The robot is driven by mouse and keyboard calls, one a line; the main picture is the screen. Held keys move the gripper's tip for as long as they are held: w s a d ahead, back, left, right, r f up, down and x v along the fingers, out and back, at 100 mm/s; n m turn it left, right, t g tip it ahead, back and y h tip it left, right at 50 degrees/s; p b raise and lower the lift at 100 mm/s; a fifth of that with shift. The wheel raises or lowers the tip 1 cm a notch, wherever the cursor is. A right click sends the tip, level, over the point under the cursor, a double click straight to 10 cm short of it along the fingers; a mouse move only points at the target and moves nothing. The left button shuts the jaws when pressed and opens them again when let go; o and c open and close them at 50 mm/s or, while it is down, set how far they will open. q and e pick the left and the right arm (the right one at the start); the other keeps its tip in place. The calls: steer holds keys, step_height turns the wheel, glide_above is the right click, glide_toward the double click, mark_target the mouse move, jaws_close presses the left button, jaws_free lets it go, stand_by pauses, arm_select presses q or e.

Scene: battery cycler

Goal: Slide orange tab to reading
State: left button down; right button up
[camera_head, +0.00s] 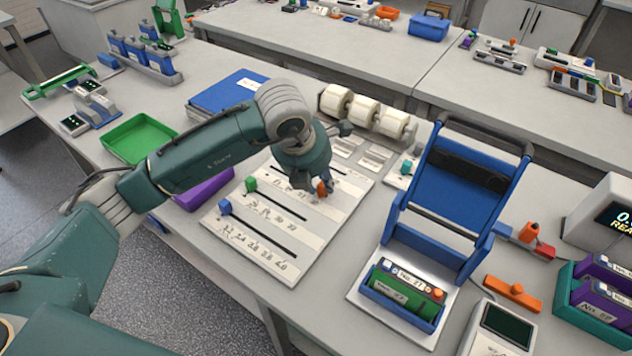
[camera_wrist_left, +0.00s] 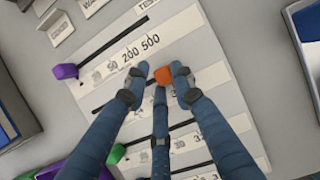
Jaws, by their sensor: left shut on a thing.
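The white slider board (camera_head: 225,236) lies on the bench with several parallel dark slots and printed scales. The orange tab (camera_head: 321,188) stands toward the right part of its slot; it also shows in the left wrist view (camera_wrist_left: 163,76). My left gripper (camera_head: 318,187) reaches down over the board, and its fingers (camera_wrist_left: 161,78) are closed around the orange tab. The slot runs bare to the left of the tab. My fingers hide much of the scale below it. The green tab (camera_head: 250,184), blue tab (camera_head: 224,207) and purple tab (camera_wrist_left: 63,71) sit at the left ends of their slots.
A blue open-lidded fixture (camera_head: 458,190) holding a green battery (camera_head: 405,285) stands right of the board. White rolls (camera_head: 365,110) stand behind. A green tray (camera_head: 138,138), purple bin (camera_head: 205,190) and blue binder (camera_head: 228,90) lie left and behind.

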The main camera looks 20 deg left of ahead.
arm_select(q)
steer(key=shift+s+d+r, duration=0.1)
steer(key=shift+d, duration=0.4)
steer(key=c, duration=1.7)
jaws_free()
steer(key=shift+o, duration=0.3)
steer(key=shift+d, duration=0.3)
steer(key=shift+a, duration=0.15)
steer(key=shift+a+r, duration=0.1)
steer(key=shift+r, duration=0.1)
steer(key=v, duration=1.1)
steer(key=shift+s+r, duration=0.3)
arm_select(e)
steer(key=shift+w+a, duration=0.1)
steer(key=shift+w, duration=0.05)
steer(key=shift+r, duration=0.1)
